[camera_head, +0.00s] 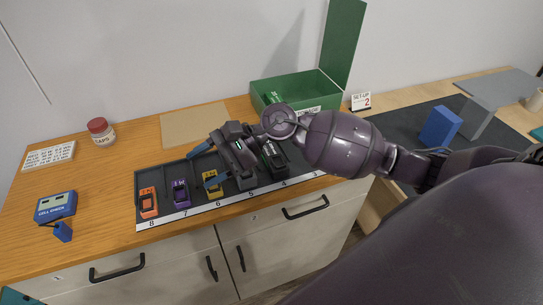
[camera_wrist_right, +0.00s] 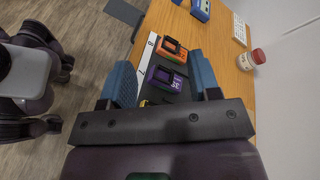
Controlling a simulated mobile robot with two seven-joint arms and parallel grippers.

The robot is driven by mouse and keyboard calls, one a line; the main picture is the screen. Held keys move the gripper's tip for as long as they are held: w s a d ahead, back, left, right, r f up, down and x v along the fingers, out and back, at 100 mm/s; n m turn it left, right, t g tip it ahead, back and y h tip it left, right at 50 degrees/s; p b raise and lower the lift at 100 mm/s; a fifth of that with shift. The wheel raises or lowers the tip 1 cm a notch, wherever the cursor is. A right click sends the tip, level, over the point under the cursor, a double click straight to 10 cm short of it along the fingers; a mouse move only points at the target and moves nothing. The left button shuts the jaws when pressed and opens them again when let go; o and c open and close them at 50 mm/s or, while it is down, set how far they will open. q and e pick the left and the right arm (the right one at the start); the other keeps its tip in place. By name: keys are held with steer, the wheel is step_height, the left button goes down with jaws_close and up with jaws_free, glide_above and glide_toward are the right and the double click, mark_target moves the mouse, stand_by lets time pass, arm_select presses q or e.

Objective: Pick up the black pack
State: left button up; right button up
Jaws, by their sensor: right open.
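A black pack (camera_head: 274,160) with green marking sits in the dark tray near the numbers 4 and 5, partly covered by my right gripper and arm. My right gripper (camera_head: 206,166) is open with blue fingers, above the tray, to the left of the black pack. Its fingers (camera_wrist_right: 163,82) point toward the purple and orange packs in the wrist view, with nothing held between them. The black pack does not show in the wrist view.
The tray (camera_head: 140,186) also holds an orange pack (camera_head: 148,203), a purple pack (camera_head: 180,193) and a yellow pack (camera_head: 212,187). A green box (camera_head: 318,91) stands behind. A cell checker (camera_head: 56,206) and a jar (camera_head: 101,132) are at left.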

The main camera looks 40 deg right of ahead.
mark_target(272, 152)
steer(key=d+f+n+h, duration=0.1)
steer(key=d+n+h, duration=0.1)
steer(key=w+d+f+n+g+h, duration=0.1)
steer(key=d+n+h, duration=0.1)
steer(key=d, duration=0.1)
steer(key=w+d+f+n+h, duration=0.1)
steer(key=d+n+h, duration=0.1)
steer(key=shift+w+d+f+g+h, duration=0.1)
steer(key=shift+w+d+g+h, duration=0.1)
steer(key=shift+g+h, duration=0.2)
steer(key=w+d+n+h, duration=0.1)
steer(key=d+h, duration=0.1)
steer(key=d, duration=0.2)
steer(key=w+d+r+n+h, duration=0.1)
steer(key=d+h, duration=0.1)
steer(key=d, duration=0.2)
steer(key=w+d+n+h, duration=0.1)
steer(key=d+h, duration=0.2)
steer(key=d, duration=0.1)
steer(key=shift+r, duration=0.35)
steer(key=shift+s+a+f+p, duration=0.1)
steer(key=shift+f+p, duration=0.15)
steer(key=shift+f, duration=2.35)
steer(key=shift+s+a+f+p, duration=0.1)
steer(key=shift+f+p, duration=0.15)
steer(key=shift+f, duration=2.35)
steer(key=shift+w, duration=0.1)
steer(key=c, duration=0.8)
